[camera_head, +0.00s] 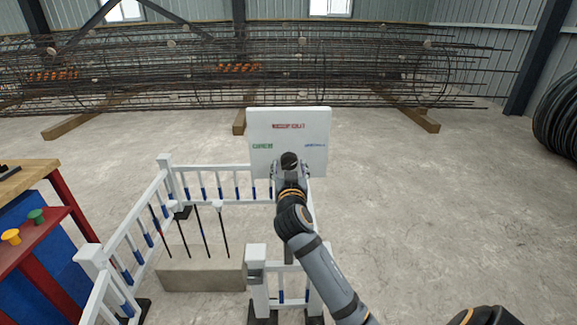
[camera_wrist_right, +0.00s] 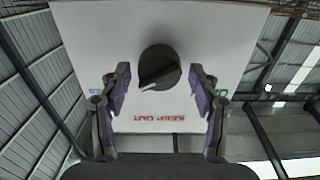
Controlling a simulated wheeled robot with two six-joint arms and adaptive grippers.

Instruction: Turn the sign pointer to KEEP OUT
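The white sign board (camera_head: 315,127) stands upright on the white fence, with red text at the top, green text at left and blue text at right. My right gripper (camera_head: 288,168) is in front of it and hides the knob in the head view. In the right wrist view the board appears upside down, with red KEEP OUT (camera_wrist_right: 159,118) below the round dark knob (camera_wrist_right: 160,62). The knob's white pointer mark (camera_wrist_right: 148,87) is at its lower left, between KEEP OUT and the blue label. My right gripper (camera_wrist_right: 160,86) is open, one finger on each side of the knob, with small gaps visible. My left gripper is out of view.
White fencing (camera_head: 240,185) encloses a concrete block (camera_head: 203,274) with several upright rods. A red-framed bench (camera_head: 45,222) with coloured knobs stands at left. Rebar cages (camera_head: 200,75) lie on timbers behind. The floor (camera_head: 440,210) to the right is clear.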

